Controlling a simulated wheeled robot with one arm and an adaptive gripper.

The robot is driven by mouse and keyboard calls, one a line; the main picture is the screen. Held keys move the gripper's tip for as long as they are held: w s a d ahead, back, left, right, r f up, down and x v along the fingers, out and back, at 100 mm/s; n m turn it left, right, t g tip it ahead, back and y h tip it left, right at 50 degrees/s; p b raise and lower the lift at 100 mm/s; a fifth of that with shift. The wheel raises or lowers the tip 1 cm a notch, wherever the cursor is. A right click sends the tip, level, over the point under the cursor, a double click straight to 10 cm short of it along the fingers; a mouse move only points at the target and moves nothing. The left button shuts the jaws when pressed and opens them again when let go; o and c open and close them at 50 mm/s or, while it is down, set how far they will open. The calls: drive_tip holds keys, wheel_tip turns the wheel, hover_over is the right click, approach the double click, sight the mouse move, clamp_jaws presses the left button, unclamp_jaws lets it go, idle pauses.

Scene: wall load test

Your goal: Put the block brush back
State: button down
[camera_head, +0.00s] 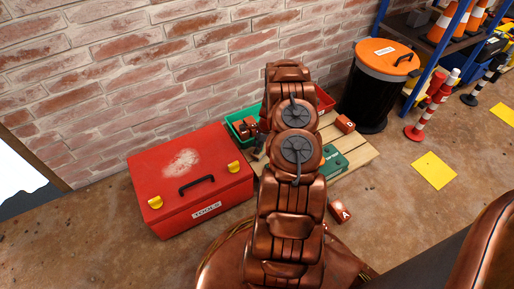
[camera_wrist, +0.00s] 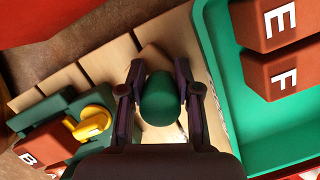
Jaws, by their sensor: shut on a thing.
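In the wrist view my gripper (camera_wrist: 160,82) has its two dark fingers on either side of a dark green, rounded thing (camera_wrist: 160,100). I take it to be the block brush, seen end-on; its bristles are hidden. The fingers are shut on it, over the slats of a wooden pallet (camera_wrist: 82,75). A green crate (camera_wrist: 222,75) with brown blocks marked E (camera_wrist: 280,22) and F (camera_wrist: 285,76) is close on the right. In the head view my arm hides most of the gripper and the brush; the green crate (camera_head: 230,119) stands by the wall.
A green fixture with a yellow knob (camera_wrist: 92,125) and a block marked B (camera_wrist: 35,150) are on the left in the wrist view. A red toolbox (camera_head: 190,185) stands left of the pallet (camera_head: 357,156). A black bin (camera_head: 372,95) stands behind right. Block A (camera_head: 340,212) lies on the floor.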

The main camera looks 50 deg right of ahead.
drive_tip(key=c, duration=0.8)
unclamp_jaws()
drive_tip(key=shift+f, duration=0.1)
